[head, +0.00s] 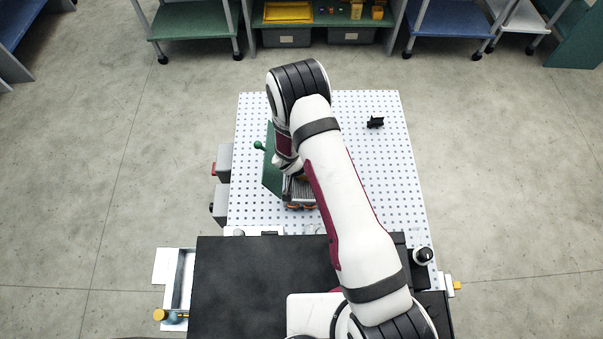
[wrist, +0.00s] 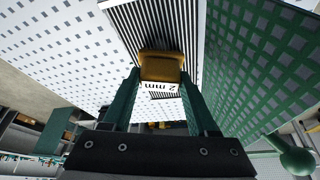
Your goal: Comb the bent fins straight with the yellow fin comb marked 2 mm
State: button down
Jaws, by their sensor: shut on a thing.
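In the wrist view, my gripper (wrist: 161,82) is shut on the yellow fin comb (wrist: 162,66), holding it between two green fingers. Its white label reads 2 mm, and dark teeth show below the label. The finned coil (wrist: 150,25), with dark and light parallel stripes, lies just beyond the comb. I cannot tell whether the comb touches the fins, and no bent fins can be made out. In the head view, part of the finned coil (head: 299,190) shows beside my arm, which hides most of the gripper and comb.
A green panel (head: 271,172) with a round green knob (head: 258,145) stands left of the coil. A small black object (head: 375,122) sits on the white perforated bench (head: 385,190). Grey boxes (head: 221,200) flank its left edge. The bench's right side is mostly clear.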

jog(key=shift+w, duration=0.1)
jog(key=shift+w+d, duration=0.1)
jog(key=shift+w, duration=1.3)
jog(key=shift+w, duration=1.3)
jog(key=shift+w+d, duration=0.15)
jog(key=shift+w, duration=1.25)
jog(key=shift+s, duration=0.1)
jog(key=shift+s, duration=1.25)
